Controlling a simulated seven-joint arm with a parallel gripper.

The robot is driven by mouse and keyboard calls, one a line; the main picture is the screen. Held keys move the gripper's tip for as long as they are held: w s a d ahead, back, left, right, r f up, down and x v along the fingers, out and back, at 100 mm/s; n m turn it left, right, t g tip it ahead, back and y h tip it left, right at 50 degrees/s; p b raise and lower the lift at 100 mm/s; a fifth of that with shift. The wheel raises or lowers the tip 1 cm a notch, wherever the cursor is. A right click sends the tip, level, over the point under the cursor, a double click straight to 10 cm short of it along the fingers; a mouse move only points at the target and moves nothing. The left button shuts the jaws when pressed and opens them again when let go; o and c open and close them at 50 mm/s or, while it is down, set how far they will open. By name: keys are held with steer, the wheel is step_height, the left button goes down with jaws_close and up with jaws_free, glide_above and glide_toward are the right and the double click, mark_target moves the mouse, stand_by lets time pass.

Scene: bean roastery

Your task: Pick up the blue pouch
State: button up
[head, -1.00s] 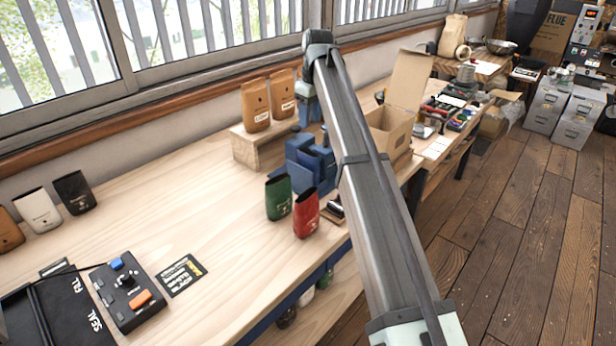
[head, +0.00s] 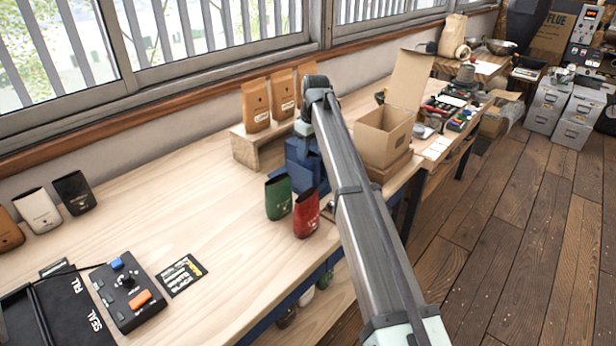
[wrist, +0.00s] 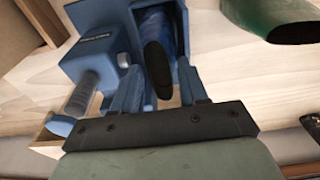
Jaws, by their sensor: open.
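The blue pouch (wrist: 167,28) shows in the wrist view, with its dark oval mouth facing the camera. It sits close beside a blue machine (wrist: 98,50) with a grey ribbed cylinder. My gripper (wrist: 158,78) is open, with one blue finger on each side of the pouch's mouth. I cannot tell whether the fingers touch it. In the head view my arm comes down over the blue machine (head: 297,150), and the fingers are hard to make out there. The pouch is partly hidden behind my arm and hard to separate from the machine.
A green pouch (head: 278,198) and a red pouch (head: 306,214) stand just in front. Orange-brown pouches (head: 256,105) stand on a wooden riser (head: 258,151) behind. An open cardboard box (head: 383,137) is to the right.

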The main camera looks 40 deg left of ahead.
steer(key=shift+a+f, duration=0.15)
steer(key=shift+f, duration=0.8)
steer(key=shift+c, duration=0.2)
jaws_close()
